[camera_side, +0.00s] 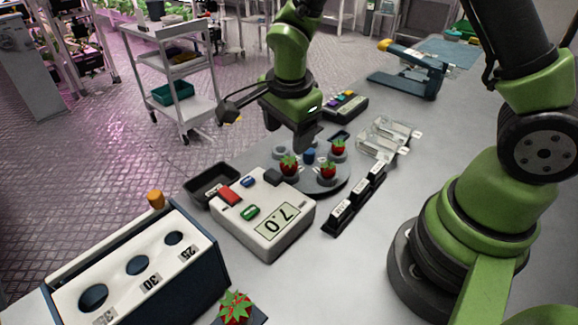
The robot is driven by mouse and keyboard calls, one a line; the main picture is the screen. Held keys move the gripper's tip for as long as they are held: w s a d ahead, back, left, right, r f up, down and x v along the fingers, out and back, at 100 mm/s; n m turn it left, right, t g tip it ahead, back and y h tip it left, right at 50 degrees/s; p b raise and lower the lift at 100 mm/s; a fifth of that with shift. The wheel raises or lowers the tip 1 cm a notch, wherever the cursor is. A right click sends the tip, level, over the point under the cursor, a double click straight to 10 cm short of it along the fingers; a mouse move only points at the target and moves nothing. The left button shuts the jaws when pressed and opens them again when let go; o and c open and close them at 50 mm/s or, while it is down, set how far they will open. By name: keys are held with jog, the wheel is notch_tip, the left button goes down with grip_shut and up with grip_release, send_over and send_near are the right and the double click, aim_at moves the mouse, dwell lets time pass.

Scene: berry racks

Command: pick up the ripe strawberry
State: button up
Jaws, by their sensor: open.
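Three red strawberries sit on a round grey plate (318,190): one at the left (289,166), one at the front right (327,170) and one at the back right (338,148). Another larger-looking red strawberry (235,309) with green leaves is on a dark pad at the near edge of the picture. All look red, so I cannot tell which one is meant as ripe. My gripper (303,139) points down above the back of the round plate, open, with nothing visible between its fingers. It hides part of the plate's back.
A box with numbered holes (137,264) is at the near left. Black labelled holders (354,200) and clear boxes (386,138) are to the right.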

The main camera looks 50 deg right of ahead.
aim_at(289, 162)
jog(key=f, duration=0.3)
jog(key=d+f, duration=0.1)
jog(key=f, duration=0.1)
jog(key=w+f, duration=0.1)
jog(key=f, duration=0.2)
jog(key=shift+d+f, duration=0.15)
jog(key=shift+f, duration=0.2)
jog(key=c, duration=0.6)
